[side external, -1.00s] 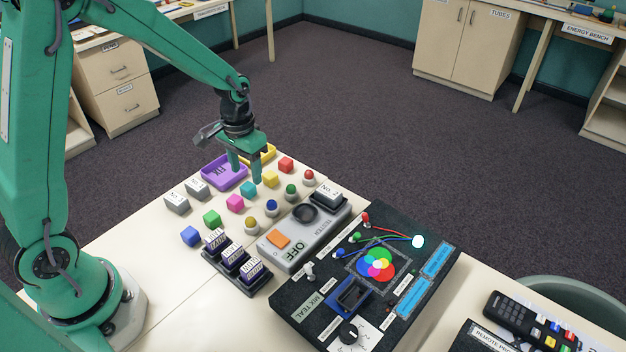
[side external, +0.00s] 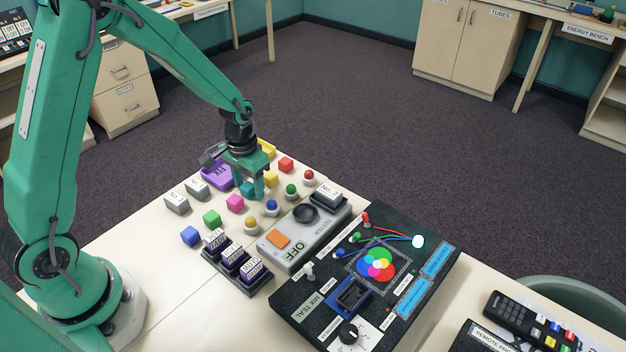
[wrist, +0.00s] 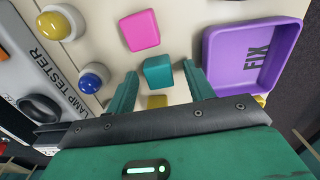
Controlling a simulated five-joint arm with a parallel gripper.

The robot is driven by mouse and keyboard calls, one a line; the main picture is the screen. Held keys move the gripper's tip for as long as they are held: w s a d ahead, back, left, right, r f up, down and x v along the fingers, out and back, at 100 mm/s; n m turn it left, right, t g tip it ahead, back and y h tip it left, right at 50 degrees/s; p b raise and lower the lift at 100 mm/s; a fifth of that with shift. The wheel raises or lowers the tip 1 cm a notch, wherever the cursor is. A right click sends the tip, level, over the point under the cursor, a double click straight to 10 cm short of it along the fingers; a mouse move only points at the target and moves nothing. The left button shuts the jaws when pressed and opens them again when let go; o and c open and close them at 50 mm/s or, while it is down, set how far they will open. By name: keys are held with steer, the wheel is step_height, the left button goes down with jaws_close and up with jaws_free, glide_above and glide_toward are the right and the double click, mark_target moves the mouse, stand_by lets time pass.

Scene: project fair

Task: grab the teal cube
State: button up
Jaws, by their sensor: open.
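The teal cube (wrist: 158,72) sits on the pale table top. In the wrist view it lies between the tips of my gripper (wrist: 160,70), with a gap showing on each side. My gripper is open and holds nothing. In the side external view my gripper (side external: 248,184) is low over the table, with its fingers on either side of the teal cube (side external: 247,189), which is partly hidden by them. I cannot tell the exact height of the fingertips above the table.
A pink cube (side external: 235,203) and a yellow cube (side external: 270,179) stand close to the teal one. A purple FIX tray (wrist: 252,60) is beside the right finger in the wrist view. A blue knob (side external: 272,207) and the lamp tester (side external: 305,235) stand nearby.

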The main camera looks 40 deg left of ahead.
mark_target(249, 184)
steer(key=shift+c, duration=0.4)
steer(key=c, duration=1)
steer(key=shift+o, duration=0.2)
steer(key=shift+r, duration=0.1)
steer(key=shift+r, duration=0.75)
step_height(249, 184, up, 2)
steer(key=shift+r, duration=0.15)
steer(key=s+d+r, duration=0.5)
steer(key=d+r, duration=0.2)
steer(key=d, duration=0.3)
steer(key=shift+s+d, duration=0.2)
steer(key=shift+s, duration=0.05)
